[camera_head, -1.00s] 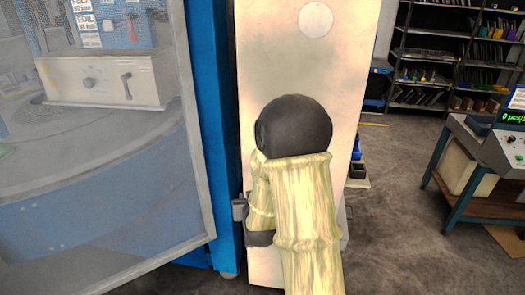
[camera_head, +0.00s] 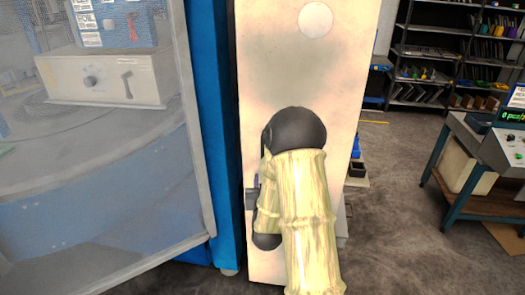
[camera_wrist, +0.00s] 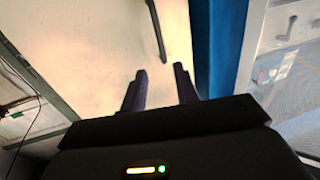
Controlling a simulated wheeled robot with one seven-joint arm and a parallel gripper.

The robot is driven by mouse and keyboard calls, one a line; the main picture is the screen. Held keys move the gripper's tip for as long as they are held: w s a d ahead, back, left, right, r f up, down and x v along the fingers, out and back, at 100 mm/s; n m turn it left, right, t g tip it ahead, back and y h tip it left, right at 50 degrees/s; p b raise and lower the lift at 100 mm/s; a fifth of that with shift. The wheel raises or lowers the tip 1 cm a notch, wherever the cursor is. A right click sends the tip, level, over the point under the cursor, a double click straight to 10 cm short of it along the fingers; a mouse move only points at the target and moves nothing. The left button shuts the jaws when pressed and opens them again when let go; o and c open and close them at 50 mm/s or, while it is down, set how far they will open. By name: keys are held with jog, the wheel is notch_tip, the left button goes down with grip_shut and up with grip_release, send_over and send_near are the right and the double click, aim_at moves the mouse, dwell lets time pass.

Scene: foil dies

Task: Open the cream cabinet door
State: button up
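The cream cabinet door (camera_head: 330,75) is a tall narrow panel with a pale round disc near its top in the head view. It also fills the middle of the wrist view (camera_wrist: 95,45). A dark bar handle (camera_wrist: 157,32) runs down from the top edge of the wrist view. My gripper (camera_wrist: 160,72) is open, its two dark fingers apart and pointing at the door. The handle's lower end shows just beyond the gap between the fingertips; I cannot tell whether they touch it. In the head view my arm hides the handle and most of the gripper.
A blue post (camera_head: 212,120) stands close along the door's left side. Left of it is a grey-framed mesh guard (camera_head: 120,225). A console table (camera_head: 455,150) stands at the right, with shelves (camera_head: 425,70) behind. Bare floor (camera_head: 395,220) lies between door and table.

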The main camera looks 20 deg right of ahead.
jog(key=p+x, duration=0.6)
jog(key=x, duration=1)
jog(key=shift+w+d, duration=0.15)
jog(key=shift+w, duration=0.1)
grip_shut()
